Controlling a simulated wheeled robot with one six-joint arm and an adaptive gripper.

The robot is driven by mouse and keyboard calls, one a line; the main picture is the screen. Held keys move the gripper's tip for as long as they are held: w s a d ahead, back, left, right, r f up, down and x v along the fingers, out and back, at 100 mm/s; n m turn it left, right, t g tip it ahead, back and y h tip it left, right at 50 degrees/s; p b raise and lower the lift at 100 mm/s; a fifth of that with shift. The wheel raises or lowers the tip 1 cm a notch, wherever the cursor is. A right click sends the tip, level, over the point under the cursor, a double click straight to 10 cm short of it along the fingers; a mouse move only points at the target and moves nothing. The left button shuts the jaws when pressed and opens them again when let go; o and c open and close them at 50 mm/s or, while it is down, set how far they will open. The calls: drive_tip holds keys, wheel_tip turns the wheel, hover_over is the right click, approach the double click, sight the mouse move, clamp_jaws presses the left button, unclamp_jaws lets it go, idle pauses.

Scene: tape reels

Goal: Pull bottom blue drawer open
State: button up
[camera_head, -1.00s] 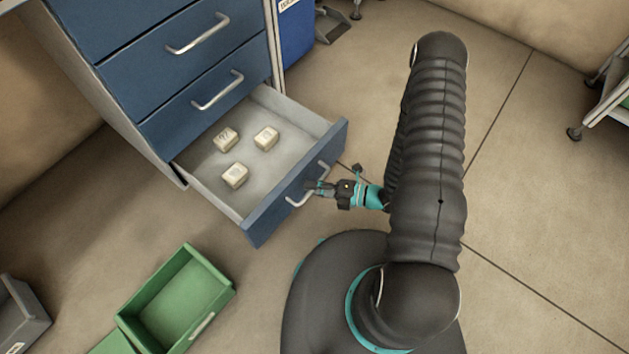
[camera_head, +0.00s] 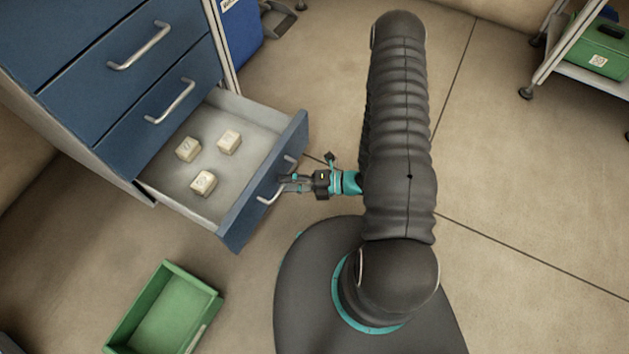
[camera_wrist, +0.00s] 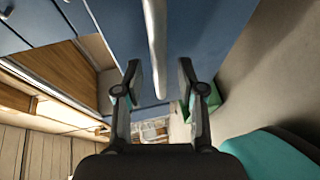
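The bottom blue drawer (camera_head: 268,183) stands pulled out from the blue cabinet, its pale interior showing. Three small whitish blocks (camera_head: 203,183) lie inside it. A silver bar handle (camera_head: 268,198) is on its front. My gripper (camera_head: 286,183) is at this handle. In the wrist view, the two dark fingers (camera_wrist: 158,75) are spread apart. The silver handle (camera_wrist: 155,45) runs between them, with visible gaps on both sides. The fingers do not look pressed on it.
Two blue drawers (camera_head: 110,50) above are shut. A green bin (camera_head: 170,310) lies on the floor at lower left. A shelf with a green case (camera_head: 600,45) stands at upper right. The floor at right is clear.

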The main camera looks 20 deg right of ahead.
drive_tip(key=v, duration=1)
drive_tip(key=shift+s+d+r, duration=0.1)
idle(0.4)
drive_tip(key=s+r+n+g, duration=0.3)
drive_tip(key=s+n+g, duration=0.35)
drive_tip(key=n, duration=0.65)
drive_tip(key=d+r+n+g+h, duration=0.4)
drive_tip(key=r+n+h, duration=0.5)
drive_tip(key=n, duration=0.6)
wheel_tip(320, 180, up, 17)
drive_tip(key=w+d+n+t+h, duration=0.1)
drive_tip(key=d+n+t+h, duration=0.1)
drive_tip(key=n+t+h, duration=0.5)
drive_tip(key=s+a+r+n+t, duration=0.1)
drive_tip(key=a+r+n+t, duration=0.1)
drive_tip(key=r, duration=0.4)
drive_tip(key=s+a+r+n+t+p, duration=0.1)
drive_tip(key=a+r+n+t, duration=0.1)
drive_tip(key=r, duration=0.4)
drive_tip(key=shift+a+r+n+y, duration=0.35)
drive_tip(key=shift+n+y, duration=0.05)
drive_tip(key=shift+n, duration=0.5)
